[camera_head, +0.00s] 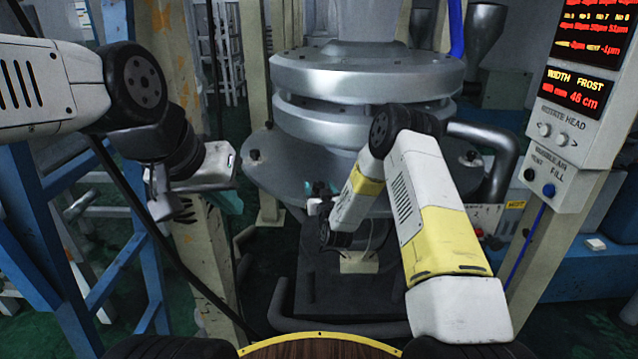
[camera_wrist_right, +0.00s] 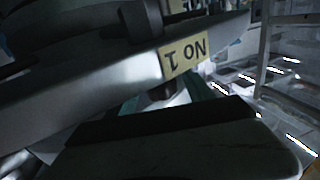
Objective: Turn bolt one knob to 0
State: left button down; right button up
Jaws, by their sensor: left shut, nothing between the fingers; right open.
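In the right wrist view a yellow label reading NO 1 (camera_wrist_right: 187,58), upside down, is on the edge of a metal ring (camera_wrist_right: 90,95). A dark upright bolt (camera_wrist_right: 141,20) stands by the label; its knob's setting cannot be read. My left gripper (camera_head: 183,210) is shut and empty, left of the ring.
The big metal die (camera_head: 365,75) stands in the middle, with small dark bolts (camera_head: 254,155) on its lower ring. A control panel (camera_head: 575,120) with red readouts is at the right. A beige post and blue frame (camera_head: 70,185) are close to my left arm.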

jog(key=shift+w, duration=0.1)
grip_shut()
jog(key=shift+a+m+h, duration=0.1)
jog(key=shift+m+h, duration=0.2)
jog(key=shift+h, duration=0.1)
jog(key=m+h, duration=0.3)
jog(key=h, duration=0.2)
jog(key=shift+a, duration=0.1)
jog(key=m+g+h, duration=0.1)
jog(key=m+h, duration=0.1)
jog(key=h, duration=0.1)
jog(key=m+g+h, duration=0.1)
jog(key=m+h, duration=0.2)
jog(key=h, duration=0.1)
jog(key=shift+g+h, duration=0.3)
grip_release()
